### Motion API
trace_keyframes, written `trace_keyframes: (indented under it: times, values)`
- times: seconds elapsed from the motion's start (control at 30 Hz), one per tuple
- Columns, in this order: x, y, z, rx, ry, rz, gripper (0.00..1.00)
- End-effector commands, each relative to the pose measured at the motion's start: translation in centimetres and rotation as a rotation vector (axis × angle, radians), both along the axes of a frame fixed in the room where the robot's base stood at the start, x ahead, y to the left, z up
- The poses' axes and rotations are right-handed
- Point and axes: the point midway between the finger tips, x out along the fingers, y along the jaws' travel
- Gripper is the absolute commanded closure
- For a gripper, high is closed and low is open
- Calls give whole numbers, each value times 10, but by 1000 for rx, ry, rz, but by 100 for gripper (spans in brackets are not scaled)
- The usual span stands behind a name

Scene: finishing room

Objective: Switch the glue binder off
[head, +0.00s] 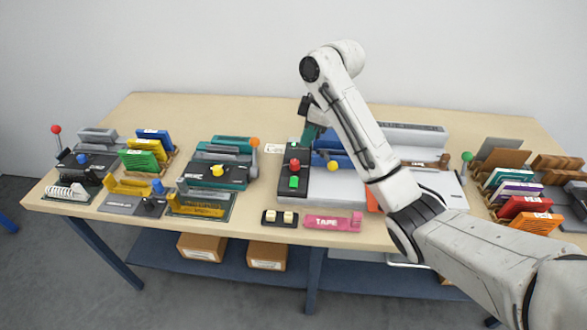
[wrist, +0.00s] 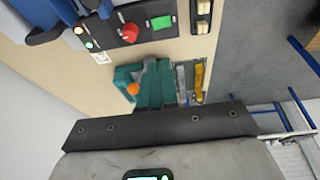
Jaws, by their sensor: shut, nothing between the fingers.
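The glue binder (head: 322,188) is a pale machine with a blue clamp and a dark control panel (head: 281,180) at its left. The panel carries a red mushroom button (head: 294,164) and a green square button (head: 293,182). The wrist view shows the red button (wrist: 130,32), the green button (wrist: 160,22), an orange lamp (wrist: 78,30) and a green lamp (wrist: 88,44); both lamps look lit. My gripper (head: 308,136) is shut and empty, over the back end of the panel, behind the red button. Contact with the panel cannot be told.
A teal machine with an orange ball lever (head: 255,143) stands left of the binder. A black block with two cream switches (head: 280,217) and a pink tape box (head: 332,221) lie in front. Racks of coloured books (head: 525,205) stand at the right. Bare tabletop shows along the back.

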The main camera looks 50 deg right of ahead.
Motion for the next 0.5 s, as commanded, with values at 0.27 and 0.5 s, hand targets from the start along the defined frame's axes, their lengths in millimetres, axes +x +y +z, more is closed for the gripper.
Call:
trace_keyframes:
  times: [0.27,0.5]
  values:
    - [0,0,-1,-1,1,1,100]
    - [5,4,-24,1,5,2,100]
